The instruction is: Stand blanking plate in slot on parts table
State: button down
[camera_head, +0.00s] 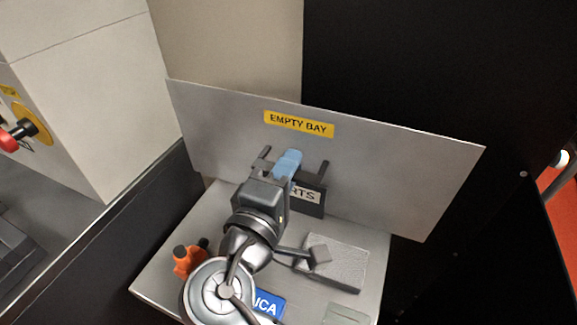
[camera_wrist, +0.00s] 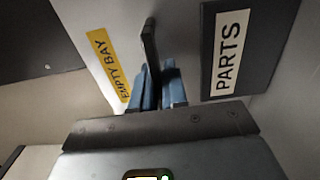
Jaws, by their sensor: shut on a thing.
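The blanking plate (camera_head: 400,165) is a wide grey sheet with a yellow "EMPTY BAY" label (camera_head: 298,123) and a dark handle (camera_head: 323,170). It stands roughly upright, slightly slanted in the picture, along the back of the parts table (camera_head: 160,285). My gripper (camera_head: 288,165) has its blue fingertips shut on the handle. In the wrist view the dark handle (camera_wrist: 150,45) runs between the blue fingers (camera_wrist: 158,88). The slot is not visible, and I cannot tell whether the plate's lower edge touches the table.
A dark "PARTS" sign (camera_head: 312,199) stands close in front of the plate. On the table are an orange item with black caps (camera_head: 187,260), a grey block (camera_head: 340,266) and a blue box (camera_head: 268,302). A cabinet with a red switch (camera_head: 18,135) is at left.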

jog(key=shift+f, duration=0.2)
jog(key=c, duration=1.1)
grip_release()
jog(key=shift+f, duration=0.15)
